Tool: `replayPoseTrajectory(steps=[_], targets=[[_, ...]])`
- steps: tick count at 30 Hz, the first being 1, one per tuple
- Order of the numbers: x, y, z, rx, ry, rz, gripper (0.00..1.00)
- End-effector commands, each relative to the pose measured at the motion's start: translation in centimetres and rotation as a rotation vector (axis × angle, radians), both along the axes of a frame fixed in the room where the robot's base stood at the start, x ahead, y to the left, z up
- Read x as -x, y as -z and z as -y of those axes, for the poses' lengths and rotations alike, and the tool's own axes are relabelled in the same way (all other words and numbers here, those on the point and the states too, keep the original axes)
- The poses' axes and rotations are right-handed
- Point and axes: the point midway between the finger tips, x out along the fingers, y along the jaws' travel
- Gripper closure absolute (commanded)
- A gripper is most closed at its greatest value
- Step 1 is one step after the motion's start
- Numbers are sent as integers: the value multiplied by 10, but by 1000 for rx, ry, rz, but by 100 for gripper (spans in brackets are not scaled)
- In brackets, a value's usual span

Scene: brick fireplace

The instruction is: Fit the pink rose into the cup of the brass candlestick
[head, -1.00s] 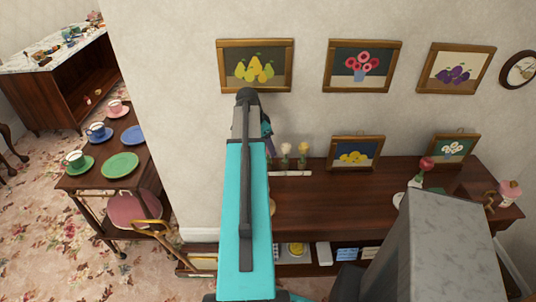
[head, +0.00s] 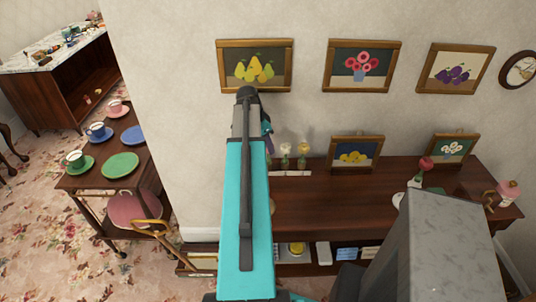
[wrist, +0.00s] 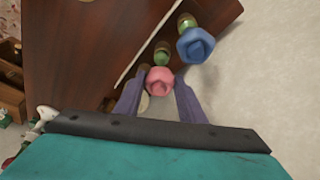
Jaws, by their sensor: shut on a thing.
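The pink rose (wrist: 160,80) shows in the wrist view between the two purple fingers of my gripper (wrist: 160,97), which is shut on it. A green part (wrist: 162,58) shows just beyond the bloom, with a small brownish piece at its far end. I cannot tell whether that piece touches the rose. In the head view my arm hides the rose, and only a bit of my gripper (head: 267,138) shows near the wall. The brass candlestick is not clearly seen. A small tan edge (head: 272,206) beside my arm may be part of it.
A blue rose (wrist: 196,45) stands close to the pink one. The sideboard's middle is clear.

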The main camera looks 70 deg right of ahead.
Motion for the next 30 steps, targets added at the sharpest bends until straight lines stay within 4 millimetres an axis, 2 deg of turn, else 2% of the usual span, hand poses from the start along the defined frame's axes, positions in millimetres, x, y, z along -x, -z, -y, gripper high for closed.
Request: replayPoseTrajectory(steps=[30], targets=[[-1, -14, 0, 0, -1, 0, 80]])
